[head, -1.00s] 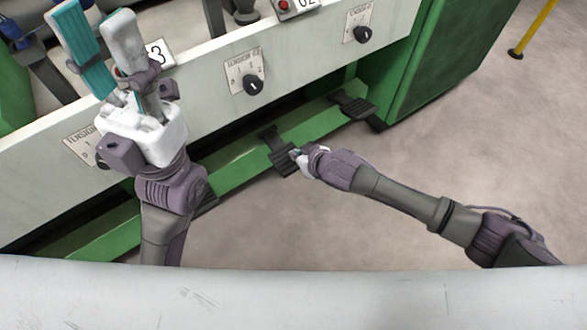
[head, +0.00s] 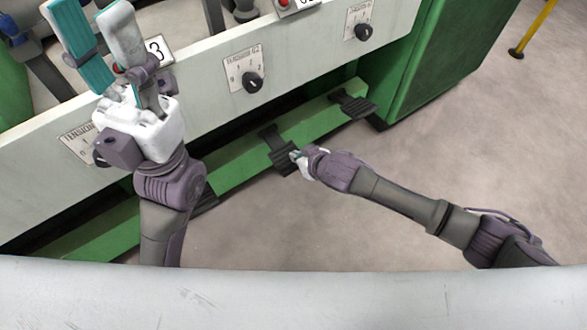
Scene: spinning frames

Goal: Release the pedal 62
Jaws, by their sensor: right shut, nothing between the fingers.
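The pedal 62 (head: 283,160) is a black ribbed foot pedal on the green lower rail, below the panel marked TENSION 62. My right gripper (head: 296,155) is shut with nothing held. Its tips are at the right edge of the pedal's tread and overlap it in the picture; I cannot tell if they touch. My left gripper (head: 90,32) is open and empty, with its teal-padded fingers apart, in front of the white panel at upper left.
The white panel (head: 200,97) carries dials, including the TENSION 62 knob (head: 252,82). Another black pedal (head: 355,105) is at right, and one is partly hidden behind my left arm. A green cabinet (head: 440,60) stands at right. Floor is clear right of my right arm.

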